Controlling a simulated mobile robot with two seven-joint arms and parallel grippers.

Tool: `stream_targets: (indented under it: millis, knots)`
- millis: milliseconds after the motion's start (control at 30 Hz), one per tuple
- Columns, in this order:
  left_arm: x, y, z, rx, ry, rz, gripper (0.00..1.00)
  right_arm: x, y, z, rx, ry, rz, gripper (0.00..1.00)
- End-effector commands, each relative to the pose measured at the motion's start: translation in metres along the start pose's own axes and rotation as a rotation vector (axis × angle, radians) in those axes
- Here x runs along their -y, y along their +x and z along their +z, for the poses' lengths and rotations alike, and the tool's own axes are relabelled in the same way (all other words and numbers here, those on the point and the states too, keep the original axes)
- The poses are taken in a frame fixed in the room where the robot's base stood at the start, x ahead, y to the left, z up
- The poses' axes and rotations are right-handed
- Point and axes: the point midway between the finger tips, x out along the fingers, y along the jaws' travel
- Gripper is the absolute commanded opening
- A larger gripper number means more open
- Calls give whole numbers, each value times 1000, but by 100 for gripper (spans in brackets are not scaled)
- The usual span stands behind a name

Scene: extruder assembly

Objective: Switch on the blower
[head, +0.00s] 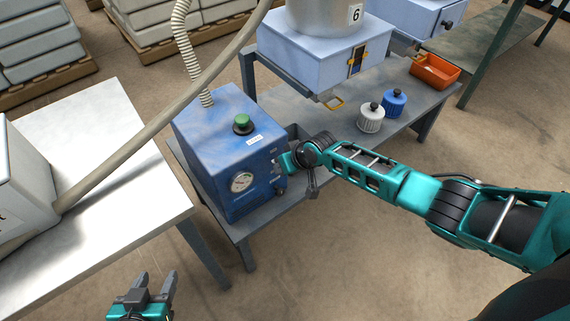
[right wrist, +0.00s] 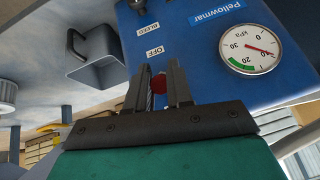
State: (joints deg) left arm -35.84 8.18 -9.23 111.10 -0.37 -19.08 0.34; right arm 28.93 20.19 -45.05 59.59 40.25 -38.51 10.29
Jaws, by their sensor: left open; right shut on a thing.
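The blower is a blue box (head: 228,150) with a round gauge and a green knob (head: 243,123) on top. It also fills the upper part of the right wrist view (right wrist: 200,50), with an OFF label (right wrist: 155,52) on its face. My right gripper (head: 284,163) is at the blower's front face. In the right wrist view its fingers are shut on a small red switch (right wrist: 158,82) just beside the OFF label; the fingers partly hide it. The gauge (right wrist: 250,48) shows a needle and a green band. My left gripper (head: 144,287) is open and empty, low at the left.
A grey bench (head: 310,185) carries the blower, a white jar (head: 371,119), a blue jar (head: 394,104) and an orange bin (head: 435,71). A ribbed hose (head: 190,60) rises from the blower. A thick tube (head: 150,125) crosses above a pale table (head: 95,160) at left.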

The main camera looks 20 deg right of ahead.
Motion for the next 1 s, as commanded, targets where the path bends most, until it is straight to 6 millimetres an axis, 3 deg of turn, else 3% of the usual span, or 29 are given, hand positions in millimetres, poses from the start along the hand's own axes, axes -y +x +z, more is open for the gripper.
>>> stream_targets:
  millis: [533, 567, 600, 800, 1000]
  knots:
    - [0, -1, -2, 1, 0, 1, 52, 0, 0, 0, 27, 2, 5, 0]
    - [0, -1, -2, 1, 0, 1, 52, 0, 0, 0, 27, 3, 5, 23]
    - [-1, -1, -2, 1, 0, 1, 52, 0, 0, 0, 27, 2, 5, 27]
    - [-1, -1, -2, 1, 0, 2, 52, 0, 0, 0, 25, 2, 5, 46]
    - [-1, -1, -2, 1, 0, 2, 52, 0, 0, -1, 24, 2, 4, 46]
